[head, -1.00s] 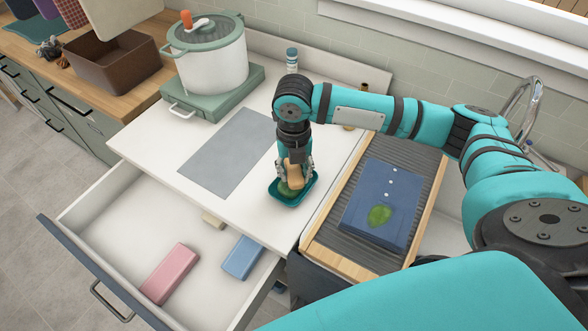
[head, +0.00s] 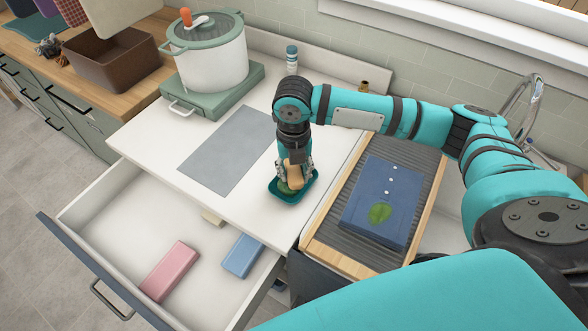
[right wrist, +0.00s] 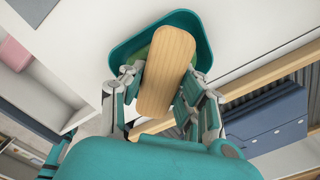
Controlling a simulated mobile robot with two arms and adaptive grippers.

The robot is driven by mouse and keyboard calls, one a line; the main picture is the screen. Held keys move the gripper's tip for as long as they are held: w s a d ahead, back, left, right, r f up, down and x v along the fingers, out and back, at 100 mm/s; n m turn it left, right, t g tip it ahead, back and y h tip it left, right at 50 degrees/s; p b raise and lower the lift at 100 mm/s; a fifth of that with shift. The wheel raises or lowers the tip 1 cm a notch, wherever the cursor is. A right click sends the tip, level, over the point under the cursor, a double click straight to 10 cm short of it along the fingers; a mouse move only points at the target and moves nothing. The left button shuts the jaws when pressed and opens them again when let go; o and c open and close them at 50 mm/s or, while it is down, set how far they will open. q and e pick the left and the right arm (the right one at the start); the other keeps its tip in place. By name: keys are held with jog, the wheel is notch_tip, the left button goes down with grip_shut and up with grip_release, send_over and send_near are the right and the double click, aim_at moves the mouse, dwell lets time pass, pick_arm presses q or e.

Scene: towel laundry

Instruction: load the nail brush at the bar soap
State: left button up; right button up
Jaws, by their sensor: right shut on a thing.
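My right gripper (head: 295,176) points down over the teal soap dish (head: 303,193) near the counter's front edge. It is shut on the wooden nail brush (head: 295,171); in the right wrist view the brush's long wooden back (right wrist: 167,70) lies between the fingers. The green bar soap (head: 284,187) sits in the dish, mostly hidden under the brush; a green sliver shows beside the brush in the right wrist view. The brush is at or just above the soap; its bristles are hidden, so I cannot tell whether they touch. My left gripper is not in view.
A folded blue towel (head: 377,215) with a green stain and white dots lies on the ribbed washboard (head: 338,247) at right. An open drawer (head: 120,232) holds pink and blue blocks. A pot (head: 208,62) stands behind; a grey mat (head: 228,150) lies left of the dish.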

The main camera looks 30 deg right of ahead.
aim_at(294, 170)
jog(key=shift+s+f+p, duration=0.15)
jog(key=shift+p, duration=0.3)
dwell(1.7)
notch_tip(294, 170, up, 7)
jog(key=p, duration=0.8)
dwell(0.5)
dwell(0.4)
